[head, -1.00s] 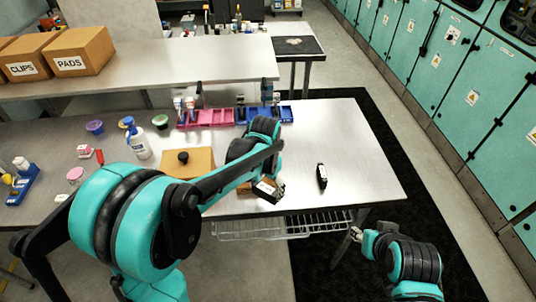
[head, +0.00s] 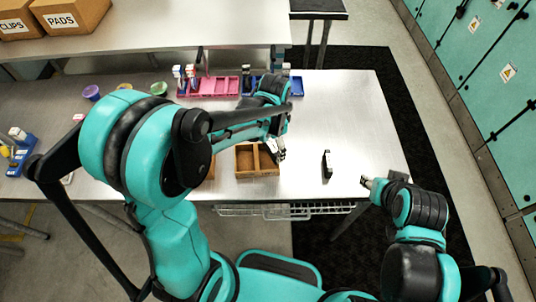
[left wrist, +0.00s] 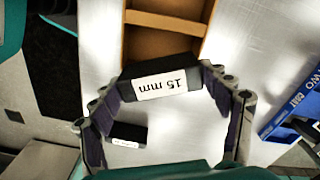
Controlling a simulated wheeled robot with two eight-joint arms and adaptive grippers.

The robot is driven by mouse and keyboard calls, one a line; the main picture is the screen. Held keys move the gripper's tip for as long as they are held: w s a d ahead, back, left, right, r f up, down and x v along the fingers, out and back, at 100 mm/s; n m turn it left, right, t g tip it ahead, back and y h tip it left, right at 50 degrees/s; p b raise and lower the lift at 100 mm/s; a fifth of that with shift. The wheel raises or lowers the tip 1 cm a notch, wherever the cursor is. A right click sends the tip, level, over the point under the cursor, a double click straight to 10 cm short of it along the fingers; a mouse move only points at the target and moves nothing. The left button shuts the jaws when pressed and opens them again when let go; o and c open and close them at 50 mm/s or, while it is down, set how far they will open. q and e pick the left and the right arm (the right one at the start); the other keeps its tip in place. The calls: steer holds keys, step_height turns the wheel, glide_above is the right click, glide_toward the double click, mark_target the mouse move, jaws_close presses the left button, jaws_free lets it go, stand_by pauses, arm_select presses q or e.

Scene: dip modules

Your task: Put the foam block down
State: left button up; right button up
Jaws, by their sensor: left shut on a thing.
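The foam block is black with a white "15 mm" label. It shows in the left wrist view (left wrist: 160,84), clamped between the fingertips of my left gripper (left wrist: 162,82). In the head view my left gripper (head: 279,152) is beside the right edge of a brown divided wooden tray (head: 243,161). The tray also shows in the left wrist view (left wrist: 165,20), its compartments empty where visible. A second black block (head: 327,166) stands on the table to the right and also shows in the left wrist view (left wrist: 127,131). My right gripper (head: 368,183) is near the table's right front edge; its jaws are too small to read.
Pink bins (head: 215,86) and blue bins (head: 296,86) line the back of the table (head: 345,110). A blue box (left wrist: 290,106) shows at the right in the left wrist view. Table around the second block is clear. Cartons (head: 70,16) sit on the rear bench.

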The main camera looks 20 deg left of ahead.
arm_select(q)
steer(key=shift+s+a+f, duration=0.3)
steer(key=shift+a+f, duration=0.2)
steer(key=shift+a, duration=0.2)
steer(key=shift+o, duration=0.4)
step_height(320, 180, down, 4)
steer(key=shift+s+r+b, duration=0.1)
steer(key=shift+b, duration=0.6)
steer(key=shift+s, duration=0.1)
steer(key=shift+c, duration=0.9)
steer(key=o, duration=1)
steer(key=shift+o, duration=0.2)
